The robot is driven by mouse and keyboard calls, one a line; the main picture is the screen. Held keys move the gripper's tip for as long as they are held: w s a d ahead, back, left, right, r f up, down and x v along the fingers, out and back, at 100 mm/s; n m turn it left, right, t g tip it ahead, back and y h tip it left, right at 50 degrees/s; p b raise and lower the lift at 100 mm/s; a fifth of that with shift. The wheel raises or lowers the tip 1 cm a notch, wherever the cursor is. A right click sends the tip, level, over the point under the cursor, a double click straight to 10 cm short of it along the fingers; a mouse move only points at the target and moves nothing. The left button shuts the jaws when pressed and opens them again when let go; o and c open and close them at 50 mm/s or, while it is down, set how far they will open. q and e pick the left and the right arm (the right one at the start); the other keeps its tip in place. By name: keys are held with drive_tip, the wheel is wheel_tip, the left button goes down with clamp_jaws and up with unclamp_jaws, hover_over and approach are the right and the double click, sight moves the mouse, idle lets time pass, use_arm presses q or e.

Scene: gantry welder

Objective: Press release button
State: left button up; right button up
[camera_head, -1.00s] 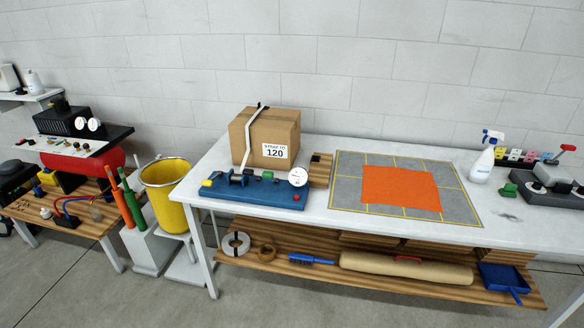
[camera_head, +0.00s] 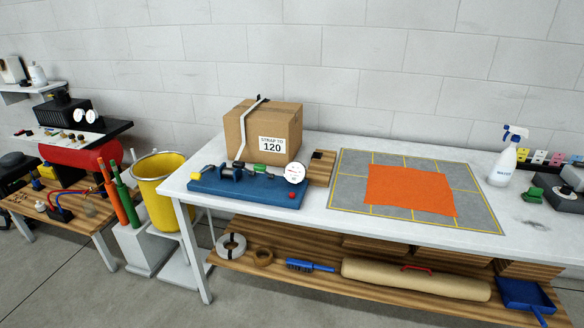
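A blue strapping device (camera_head: 247,187) lies on the white table, in front of a cardboard box (camera_head: 263,130). It carries a yellow part (camera_head: 196,176), dark rollers, a green part (camera_head: 260,166) and a round white dial (camera_head: 294,173). A small red button (camera_head: 291,195) sits at its right front corner; I cannot read any label on it. A white strap (camera_head: 242,130) runs over the box and down towards the device. The box label reads "STRAP TO 120". Neither of my grippers is in view.
The white table (camera_head: 330,222) has a grey mat (camera_head: 345,175) with an orange cloth (camera_head: 410,190) on it. A spray bottle (camera_head: 503,163) stands at the right. A yellow bucket (camera_head: 160,185) is left of the table. A lower shelf (camera_head: 330,250) holds a brown roll.

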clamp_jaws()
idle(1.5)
